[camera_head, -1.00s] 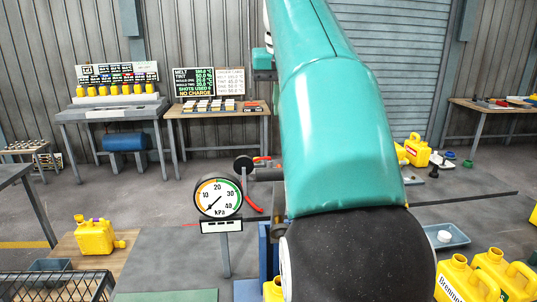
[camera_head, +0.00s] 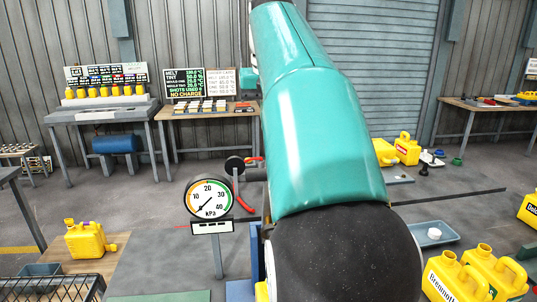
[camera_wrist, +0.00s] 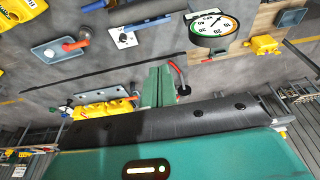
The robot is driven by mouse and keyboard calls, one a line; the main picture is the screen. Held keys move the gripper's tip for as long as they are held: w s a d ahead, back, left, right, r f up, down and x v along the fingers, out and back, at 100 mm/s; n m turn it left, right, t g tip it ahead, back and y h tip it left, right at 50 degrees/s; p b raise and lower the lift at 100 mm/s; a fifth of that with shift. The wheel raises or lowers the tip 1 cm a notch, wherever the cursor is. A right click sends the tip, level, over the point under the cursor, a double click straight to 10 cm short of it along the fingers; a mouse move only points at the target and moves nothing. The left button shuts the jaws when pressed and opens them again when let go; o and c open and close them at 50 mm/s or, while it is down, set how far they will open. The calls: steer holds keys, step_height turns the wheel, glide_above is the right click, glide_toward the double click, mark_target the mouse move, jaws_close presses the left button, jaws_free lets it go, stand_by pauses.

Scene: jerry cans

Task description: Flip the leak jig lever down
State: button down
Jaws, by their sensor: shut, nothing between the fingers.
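The pressure gauge (camera_head: 208,199) stands on a post left of my arm in the head view, its needle low. It shows upside down in the wrist view (camera_wrist: 212,25). Beside it are a black round knob (camera_head: 235,165) and a curved red piece (camera_head: 243,203). My gripper (camera_wrist: 160,70) is shut and empty, apart from the rod. My arm hides the gripper in the head view.
A blue-grey tray (camera_head: 455,238) lies right of my arm, with yellow jerry cans (camera_head: 455,280) in front. Another can (camera_head: 86,240) sits on a wooden board at left, behind a wire basket (camera_head: 50,289). Open floor (camera_head: 140,195) lies before the back benches.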

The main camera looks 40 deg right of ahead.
steer(key=f, duration=0.4)
steer(key=s+a+f, duration=0.1)
steer(key=f, duration=0.2)
steer(key=shift+s, duration=0.1)
steer(key=shift+f, duration=0.3)
steer(key=shift+s+a, duration=0.1)
steer(key=shift+s, duration=0.15)
steer(key=shift+w, duration=0.15)
